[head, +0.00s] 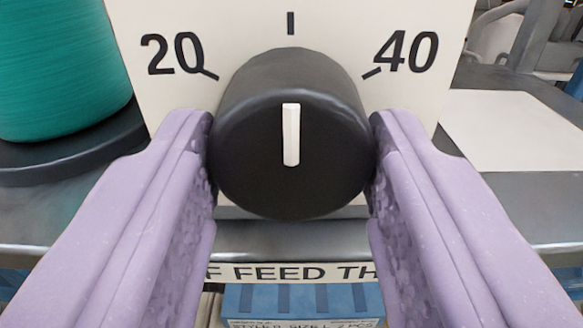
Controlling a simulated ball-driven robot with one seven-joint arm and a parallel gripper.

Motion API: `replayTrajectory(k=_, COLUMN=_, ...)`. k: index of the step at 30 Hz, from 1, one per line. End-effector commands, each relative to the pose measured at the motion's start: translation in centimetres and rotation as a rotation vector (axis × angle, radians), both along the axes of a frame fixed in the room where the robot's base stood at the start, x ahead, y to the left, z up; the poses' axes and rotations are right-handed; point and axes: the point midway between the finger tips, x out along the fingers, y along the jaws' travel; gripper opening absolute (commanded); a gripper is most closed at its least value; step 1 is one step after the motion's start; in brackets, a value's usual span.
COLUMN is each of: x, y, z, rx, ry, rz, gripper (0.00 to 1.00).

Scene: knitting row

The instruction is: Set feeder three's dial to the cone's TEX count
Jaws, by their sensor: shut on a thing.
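The black dial (255,150) sits in the middle of the head view on a pale plate (240,28). Its white pointer line (291,135) stands upright, toward the unnumbered tick (290,23) at the top. The plate reads 20 (172,54) at the upper left and 40 (406,52) at the upper right, each with a tick. My gripper (291,165) has its two purple fingers shut on the dial, one on each side. A teal cone (62,70) is partly in view at the left; no TEX count shows on it.
The cone stands on a dark round base (75,157). A grey shelf edge (300,240) carries a label reading "F FEED TH" (290,272), partly hidden by my fingers. A blue box (300,300) is below. A blank white sheet (510,130) lies at the right.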

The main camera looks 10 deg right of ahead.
Motion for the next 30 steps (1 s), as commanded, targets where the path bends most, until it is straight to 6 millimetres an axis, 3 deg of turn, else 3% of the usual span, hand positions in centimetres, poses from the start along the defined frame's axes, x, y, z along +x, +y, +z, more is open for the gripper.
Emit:
replayTrajectory(k=11, x=0.01, y=0.04, z=-0.4, rx=0.164, ry=-0.035, rz=0.0, gripper=0.17)
replayTrajectory(k=30, x=0.04, y=0.15, z=-0.28, rx=0.736, ry=-0.143, rz=0.0, gripper=0.17)
